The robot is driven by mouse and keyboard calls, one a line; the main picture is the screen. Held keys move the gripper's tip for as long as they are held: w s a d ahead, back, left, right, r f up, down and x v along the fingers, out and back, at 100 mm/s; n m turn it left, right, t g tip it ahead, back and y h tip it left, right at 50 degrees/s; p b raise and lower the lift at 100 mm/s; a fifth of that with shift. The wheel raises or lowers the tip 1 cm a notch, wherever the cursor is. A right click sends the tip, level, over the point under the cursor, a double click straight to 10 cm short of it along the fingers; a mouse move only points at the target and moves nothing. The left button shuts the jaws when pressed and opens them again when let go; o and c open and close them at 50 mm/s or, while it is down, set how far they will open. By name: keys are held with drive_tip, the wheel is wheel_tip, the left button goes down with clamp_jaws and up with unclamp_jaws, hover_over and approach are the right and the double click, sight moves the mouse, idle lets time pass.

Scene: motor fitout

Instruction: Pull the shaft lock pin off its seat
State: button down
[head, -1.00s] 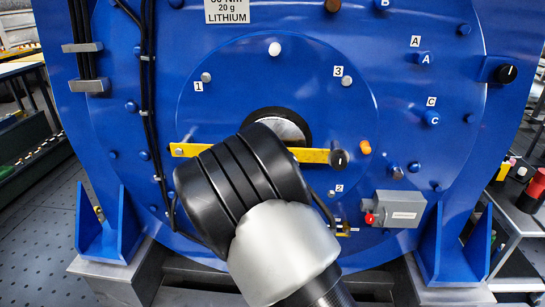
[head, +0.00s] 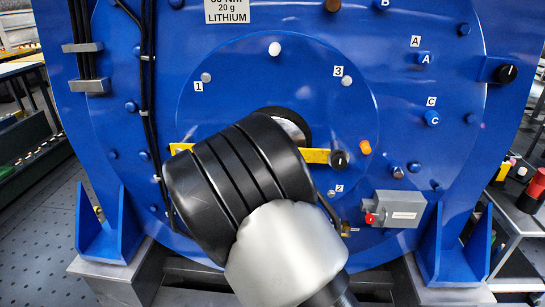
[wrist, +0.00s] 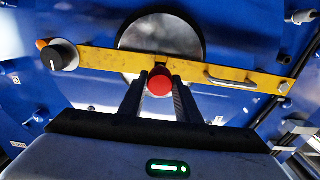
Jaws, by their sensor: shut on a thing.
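The shaft lock pin (wrist: 159,85), seen by its round red head, is between my gripper's (wrist: 159,77) two dark fingers in the wrist view. The fingers are shut on it. Behind it, a yellow bar (wrist: 218,73) crosses in front of the round metal shaft end (wrist: 160,35). It also shows in the head view (head: 315,156). Whether the pin still touches its seat is hidden behind the red head. In the head view my arm hides my gripper and the pin.
A black knob (head: 338,160) is at one end of the bar, and a metal handle (wrist: 230,80) is on it. An orange plug (head: 365,147) is near the knob. A grey box (head: 399,209) with a red button is lower right. Black cables (head: 143,90) run down the left.

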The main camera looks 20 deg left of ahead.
drive_tip(key=shift+s+d, duration=0.1)
drive_tip(key=shift+s, duration=0.3)
drive_tip(key=shift+s+d, duration=0.15)
drive_tip(key=shift+s, duration=0.4)
drive_tip(key=shift+s, duration=0.1)
drive_tip(key=v, duration=2.1)
drive_tip(key=shift+s, duration=0.4)
